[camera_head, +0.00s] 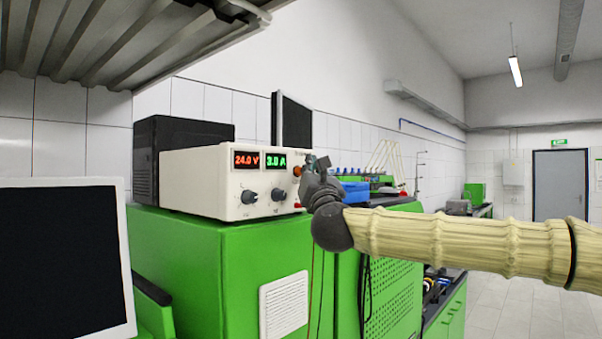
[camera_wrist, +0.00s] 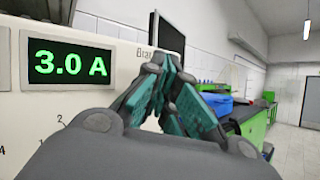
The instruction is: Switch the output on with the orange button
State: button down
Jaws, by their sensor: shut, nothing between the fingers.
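The power supply (camera_head: 205,188) is a cream box on a green cabinet. Its displays read 24.0 V in red and 3.0 A in green, and two dark knobs sit below them. The orange button (camera_head: 297,171) shows at the right end of its front panel, just left of my gripper (camera_head: 315,162). My gripper is shut and empty, with its tips close to the panel; I cannot tell whether they touch the button. In the wrist view my gripper (camera_wrist: 168,70) points at the panel's right edge beside the 3.0 A display (camera_wrist: 68,64). The button is hidden there behind the fingers.
A dark monitor (camera_head: 62,262) stands at the front left. The green cabinet (camera_head: 190,262) carries the supply, and cables hang at its right. Blue bins (camera_head: 355,191) and a green bench lie behind my arm. A metal shelf (camera_head: 120,40) overhangs the upper left.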

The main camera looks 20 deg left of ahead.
jog(key=shift+w+a, duration=0.1)
jog(key=shift+a, duration=0.2)
dwell(0.4)
jog(key=shift+d+b, duration=0.15)
jog(key=shift+b, duration=0.15)
jog(key=shift+s+d+b, duration=0.3)
jog(key=shift+d+b, duration=0.2)
jog(key=shift+d, duration=0.2)
jog(key=d+b, duration=0.1)
jog(key=d, duration=0.1)
jog(key=s+d+b, duration=0.2)
jog(key=d+b, duration=0.1)
jog(key=shift+d, duration=0.3)
dwell(0.5)
